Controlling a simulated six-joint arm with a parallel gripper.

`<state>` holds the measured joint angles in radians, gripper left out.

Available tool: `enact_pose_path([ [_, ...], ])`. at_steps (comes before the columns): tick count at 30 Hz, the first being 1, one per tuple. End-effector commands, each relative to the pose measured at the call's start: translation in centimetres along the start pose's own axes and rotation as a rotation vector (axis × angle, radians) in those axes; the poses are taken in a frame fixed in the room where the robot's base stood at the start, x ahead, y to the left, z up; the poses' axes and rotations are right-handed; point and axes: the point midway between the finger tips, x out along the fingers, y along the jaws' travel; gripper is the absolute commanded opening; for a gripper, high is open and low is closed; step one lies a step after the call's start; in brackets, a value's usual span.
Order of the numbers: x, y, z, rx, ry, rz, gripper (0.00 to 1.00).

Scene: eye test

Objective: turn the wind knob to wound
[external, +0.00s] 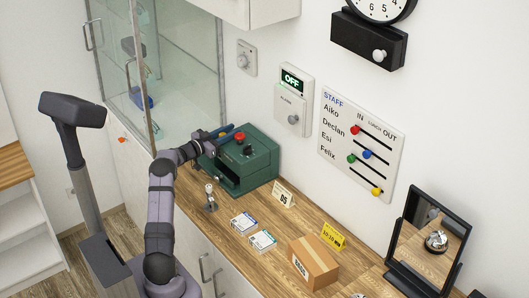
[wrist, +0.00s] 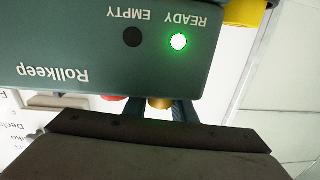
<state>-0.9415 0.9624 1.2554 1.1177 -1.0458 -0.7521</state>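A pale round knob (external: 379,55) sits on the black box (external: 368,40) under the wall clock at top right; it looks like the wind knob, but I can read no label or setting on it. My gripper (external: 222,134) is far to its left and lower, over the green box (external: 252,162). In the wrist view my bluish fingers (wrist: 167,112) show partly behind the dark gripper body. A brass-coloured piece (wrist: 160,103) shows between them; whether they touch it is unclear. The knob is not in the wrist view.
The Rollkeep box has a red button (external: 240,136) and a lit green READY lamp (wrist: 179,41). An open glass cabinet door (external: 142,70) stands left of my gripper. A carton (external: 313,262) and a mirror (external: 428,240) stand on the counter. An alarm panel (external: 293,100) hangs between.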

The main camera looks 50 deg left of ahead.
Motion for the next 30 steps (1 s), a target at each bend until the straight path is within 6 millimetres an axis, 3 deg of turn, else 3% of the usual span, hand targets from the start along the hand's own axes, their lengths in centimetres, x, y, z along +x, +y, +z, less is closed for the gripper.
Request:
enact_pose_path([
  [8,0.0,-0.1,-0.1,-0.001,0.002,0.011,0.01],
  [30,-0.2,0.9,-0.3,0.003,0.016,0.272,0.02],
])
